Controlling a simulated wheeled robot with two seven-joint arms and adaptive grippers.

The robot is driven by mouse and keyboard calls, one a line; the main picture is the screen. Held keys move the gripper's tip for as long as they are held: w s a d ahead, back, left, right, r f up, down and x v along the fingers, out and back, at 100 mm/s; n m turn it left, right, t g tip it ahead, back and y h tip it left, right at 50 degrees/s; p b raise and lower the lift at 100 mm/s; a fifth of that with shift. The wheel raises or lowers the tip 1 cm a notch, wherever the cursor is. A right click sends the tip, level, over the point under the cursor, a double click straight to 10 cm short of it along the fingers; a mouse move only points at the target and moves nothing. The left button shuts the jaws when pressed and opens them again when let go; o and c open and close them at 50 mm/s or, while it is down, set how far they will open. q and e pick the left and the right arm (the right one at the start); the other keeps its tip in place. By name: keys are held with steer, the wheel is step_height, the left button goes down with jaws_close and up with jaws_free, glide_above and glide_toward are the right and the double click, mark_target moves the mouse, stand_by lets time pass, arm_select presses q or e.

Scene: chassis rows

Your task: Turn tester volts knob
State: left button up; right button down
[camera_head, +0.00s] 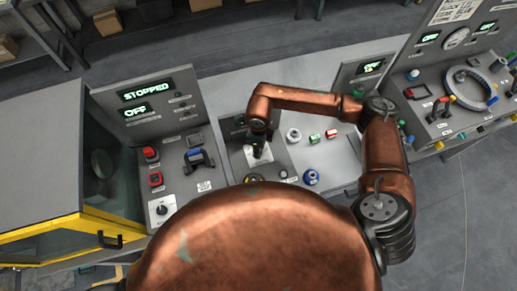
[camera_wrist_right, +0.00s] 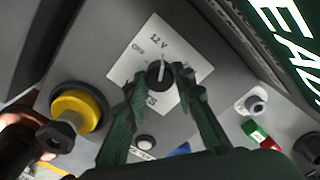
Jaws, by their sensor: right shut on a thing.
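The tester volts knob (camera_wrist_right: 159,75) is a small dark round knob with a white pointer line, on a white plate (camera_wrist_right: 182,100) marked OFF, 12 V and VOLTS. Its pointer aims roughly up the plate, near the 12 V mark. My right gripper (camera_wrist_right: 161,80) has its dark green fingers on either side of the knob and is shut on it. In the head view, my right gripper (camera_head: 258,149) reaches down over the white plate (camera_head: 262,155) and hides the knob. My left gripper is not in view.
A yellow knob (camera_wrist_right: 78,108) stands close left of the fingers in the wrist view. Red and green terminals (camera_head: 323,136) and a blue knob (camera_head: 311,177) sit to the right. A panel reading STOPPED and OFF (camera_head: 147,90) and a yellow-edged cabinet (camera_head: 45,150) stand at left.

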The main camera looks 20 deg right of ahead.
steer(key=c, duration=1.6)
jaws_free()
step_height(320, 180, up, 12)
steer(key=shift+a, duration=0.1)
